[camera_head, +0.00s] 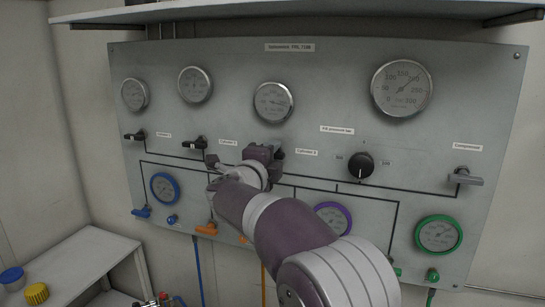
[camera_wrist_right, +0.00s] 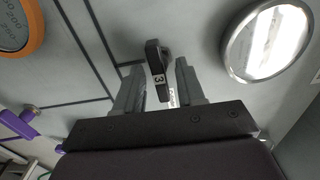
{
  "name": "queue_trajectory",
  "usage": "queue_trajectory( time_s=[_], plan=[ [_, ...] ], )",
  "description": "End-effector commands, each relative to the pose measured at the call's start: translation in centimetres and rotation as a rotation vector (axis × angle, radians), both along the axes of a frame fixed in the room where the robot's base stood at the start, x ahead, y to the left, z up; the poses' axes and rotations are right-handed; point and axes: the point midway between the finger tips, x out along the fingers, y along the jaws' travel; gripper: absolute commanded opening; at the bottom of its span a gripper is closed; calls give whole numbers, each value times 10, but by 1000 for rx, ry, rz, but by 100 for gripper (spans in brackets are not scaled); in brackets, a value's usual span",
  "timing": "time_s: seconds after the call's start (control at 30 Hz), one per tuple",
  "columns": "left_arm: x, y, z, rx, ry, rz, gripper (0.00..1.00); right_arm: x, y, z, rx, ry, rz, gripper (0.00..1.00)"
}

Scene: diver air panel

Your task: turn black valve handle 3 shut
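Black valve handle 3 (camera_wrist_right: 153,58), a dark lever with a white "3" on it, stands on the grey panel in the right wrist view. My right gripper (camera_wrist_right: 160,66) is open around it, one finger on each side, with gaps visible between the fingers and the handle. In the head view my right gripper (camera_head: 264,155) is at the panel below the third small gauge (camera_head: 273,102) and hides handle 3. Black handle 1 (camera_head: 134,136) and black handle 2 (camera_head: 195,143) show to its left. My left gripper is not in view.
A black knob (camera_head: 361,166) and a grey lever (camera_head: 465,177) are right of my gripper. Blue (camera_head: 165,188), purple (camera_head: 333,219) and green (camera_head: 438,235) ringed gauges sit lower on the panel. A white bench (camera_head: 85,262) stands at lower left. A shelf (camera_head: 300,10) juts out above.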

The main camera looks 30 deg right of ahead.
Motion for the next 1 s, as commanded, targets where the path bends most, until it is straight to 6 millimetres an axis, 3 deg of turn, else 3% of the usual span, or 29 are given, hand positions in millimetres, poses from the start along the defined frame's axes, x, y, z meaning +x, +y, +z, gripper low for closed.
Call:
queue_trajectory(
  time_s=[0.4,0.53,0.9,1.0],
  plan=[
    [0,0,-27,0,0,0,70,-65,76,-3,0,-2,4,39],
    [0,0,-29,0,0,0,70,-77,89,-1,1,-2,2,39],
    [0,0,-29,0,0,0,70,-80,94,-1,-5,2,4,39],
    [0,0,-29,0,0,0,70,-62,104,-12,-112,76,120,39]
  ],
)
